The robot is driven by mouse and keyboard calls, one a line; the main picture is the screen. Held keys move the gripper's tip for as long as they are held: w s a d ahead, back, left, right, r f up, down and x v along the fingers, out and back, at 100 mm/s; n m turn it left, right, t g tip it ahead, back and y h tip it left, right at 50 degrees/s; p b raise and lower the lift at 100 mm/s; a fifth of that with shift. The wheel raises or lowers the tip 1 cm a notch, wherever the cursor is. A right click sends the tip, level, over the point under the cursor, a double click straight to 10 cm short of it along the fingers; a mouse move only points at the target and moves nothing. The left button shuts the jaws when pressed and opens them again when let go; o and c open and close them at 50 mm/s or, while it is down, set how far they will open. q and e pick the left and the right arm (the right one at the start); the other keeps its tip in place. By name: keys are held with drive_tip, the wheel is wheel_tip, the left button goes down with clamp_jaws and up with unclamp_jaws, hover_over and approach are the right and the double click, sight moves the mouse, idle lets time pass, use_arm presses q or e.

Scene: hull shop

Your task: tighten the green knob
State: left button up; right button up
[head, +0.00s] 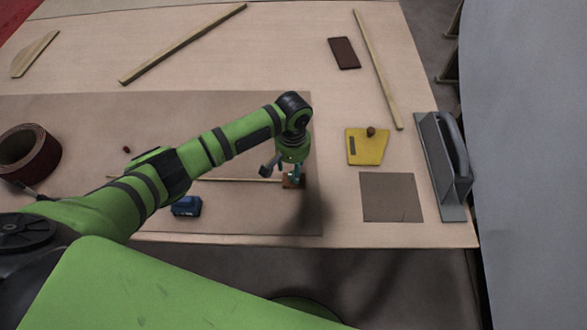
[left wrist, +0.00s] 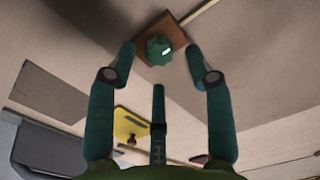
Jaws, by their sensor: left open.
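The green knob (left wrist: 159,51) has a lobed edge and a small white mark, and sits on a square brown wooden block (left wrist: 148,26). In the left wrist view, my left gripper (left wrist: 162,60) is open, with teal fingers spread on either side of the knob and a third finger below it in the picture. No contact with the knob can be made out. In the head view, my left gripper (head: 283,170) points down over the block (head: 288,186), and the knob is mostly hidden by the fingers. My right gripper does not show.
A blue box (head: 187,206) lies left of the block, near a thin wooden strip (head: 235,180). A yellow plate (head: 367,148), a brown square (head: 391,197) and a grey long-handled tool (head: 440,165) lie to the right. A brown roll (head: 45,160) is far left.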

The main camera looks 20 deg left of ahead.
sight(293, 175)
use_arm(q)
wheel_tip(293, 175, down, 2)
drive_tip(key=shift+f, duration=0.55)
clamp_jaws()
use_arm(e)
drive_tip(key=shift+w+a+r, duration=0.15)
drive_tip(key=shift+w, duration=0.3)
